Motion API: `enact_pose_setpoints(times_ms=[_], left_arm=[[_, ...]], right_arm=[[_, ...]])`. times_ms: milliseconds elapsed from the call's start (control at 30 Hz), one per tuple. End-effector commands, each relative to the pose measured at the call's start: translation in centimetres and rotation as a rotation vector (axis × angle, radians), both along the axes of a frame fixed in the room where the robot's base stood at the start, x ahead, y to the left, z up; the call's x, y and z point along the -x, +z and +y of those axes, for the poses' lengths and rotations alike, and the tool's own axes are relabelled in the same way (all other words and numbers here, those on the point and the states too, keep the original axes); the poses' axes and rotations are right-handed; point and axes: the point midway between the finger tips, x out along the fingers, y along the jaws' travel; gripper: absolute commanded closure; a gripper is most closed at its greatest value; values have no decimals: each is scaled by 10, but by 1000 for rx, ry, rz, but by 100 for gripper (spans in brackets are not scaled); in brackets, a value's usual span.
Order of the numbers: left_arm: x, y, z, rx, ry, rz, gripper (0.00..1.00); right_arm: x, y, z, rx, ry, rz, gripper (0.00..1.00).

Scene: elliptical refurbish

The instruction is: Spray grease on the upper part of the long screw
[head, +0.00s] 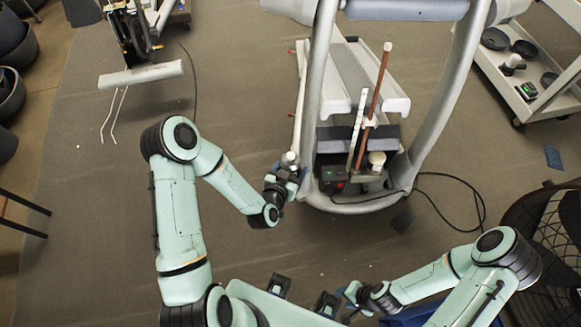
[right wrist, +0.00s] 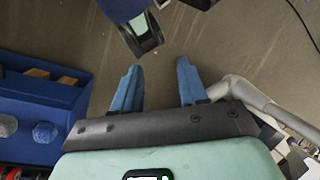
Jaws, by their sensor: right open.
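The long screw (head: 379,85) is a thin reddish-brown rod with a pale tip. It stands tilted out of the open front housing of the elliptical machine (head: 332,145). My left gripper (head: 289,172) is left of the housing, apart from the screw. A small white-topped object, which looks like a spray can (head: 290,158), sits between its blue fingers; most of it is hidden. My right gripper (head: 348,302) is low in the head view, well away from the screw. In the right wrist view its blue fingers (right wrist: 157,88) are apart with nothing between them.
A pale rod (head: 357,130) stands beside the screw. The grey frame arches around both. A cart (head: 530,90) is at the right and a black fan (head: 545,235) at the lower right. A blue bin (right wrist: 40,95) lies left of my right gripper. A cable (head: 470,190) crosses the floor.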

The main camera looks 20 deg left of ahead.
Motion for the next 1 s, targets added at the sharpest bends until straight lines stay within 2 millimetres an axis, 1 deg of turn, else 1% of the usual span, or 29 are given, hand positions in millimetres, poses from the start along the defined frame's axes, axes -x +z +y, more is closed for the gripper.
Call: enact_pose_setpoints(times_ms=[233,300,367,467,600,700,800,900,1000], left_arm=[[-1,-1,-2,0,-4,-3,63],[-3,-7,-7,0,-21,-3,63],[-7,-15,-17,1,-49,-2,63],[-20,-32,-42,2,-123,0,63],[-43,-49,-88,3,-249,-2,63],[-57,-55,-120,3,-330,-3,63],[-66,-57,-146,2,-396,-4,63],[-72,-57,-164,0,-442,-3,63],[-76,-55,-173,-1,-464,-3,63]], right_arm=[[1,-2,0,0,-1,1,57],[4,-8,0,1,-1,2,57],[7,-18,0,1,-1,2,57],[12,-40,0,3,-4,0,57],[14,-72,-1,6,-9,-13,57],[13,-91,-1,8,-12,-23,57],[11,-105,-1,9,-14,-31,57],[10,-113,0,10,-16,-36,57],[9,-116,-1,10,-16,-40,57]])
